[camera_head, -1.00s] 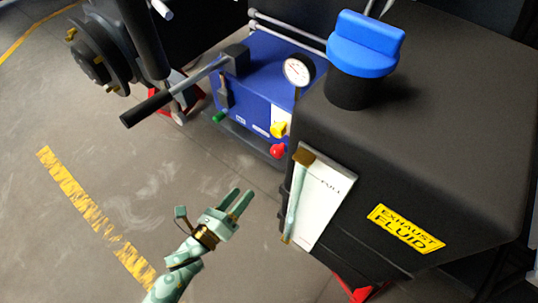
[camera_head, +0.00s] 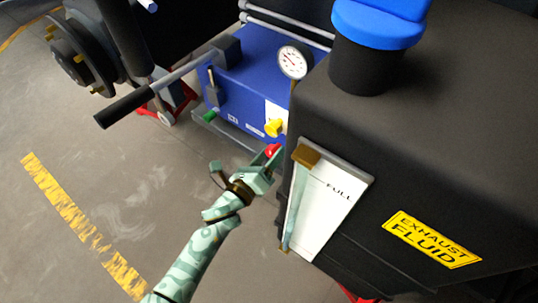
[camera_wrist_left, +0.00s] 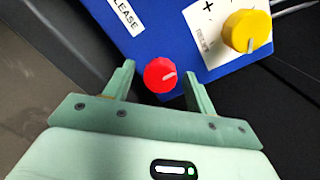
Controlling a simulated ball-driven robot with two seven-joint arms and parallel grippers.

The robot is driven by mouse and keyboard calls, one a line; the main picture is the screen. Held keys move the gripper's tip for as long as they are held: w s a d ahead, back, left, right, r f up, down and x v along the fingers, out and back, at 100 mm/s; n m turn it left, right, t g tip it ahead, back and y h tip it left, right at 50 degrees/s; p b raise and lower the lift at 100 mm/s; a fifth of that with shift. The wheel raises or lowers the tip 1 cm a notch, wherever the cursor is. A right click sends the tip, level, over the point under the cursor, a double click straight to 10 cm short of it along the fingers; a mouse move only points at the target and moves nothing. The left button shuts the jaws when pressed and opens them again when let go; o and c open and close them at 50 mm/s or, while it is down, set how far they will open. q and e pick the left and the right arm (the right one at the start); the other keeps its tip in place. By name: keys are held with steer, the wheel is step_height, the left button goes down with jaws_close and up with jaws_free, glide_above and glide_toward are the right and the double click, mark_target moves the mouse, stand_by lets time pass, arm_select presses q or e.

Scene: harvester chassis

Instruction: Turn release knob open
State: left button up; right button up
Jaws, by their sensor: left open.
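The red release knob (camera_head: 272,150) sits low on the front of the blue pump box (camera_head: 250,85). My left gripper (camera_head: 270,162) is open at the knob. In the wrist view its fingers (camera_wrist_left: 160,82) lie to either side of the knob, with gaps between; I cannot tell how deep they reach. My right gripper is not in view.
A yellow knob (camera_head: 274,127) sits just above the red one, and a green knob (camera_head: 209,116) to its left. The black exhaust fluid tank (camera_head: 400,160) stands close on the right. A lever (camera_head: 150,95) sticks out at left. Open floor lies at lower left.

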arm_select(q)
steer(key=c, duration=1)
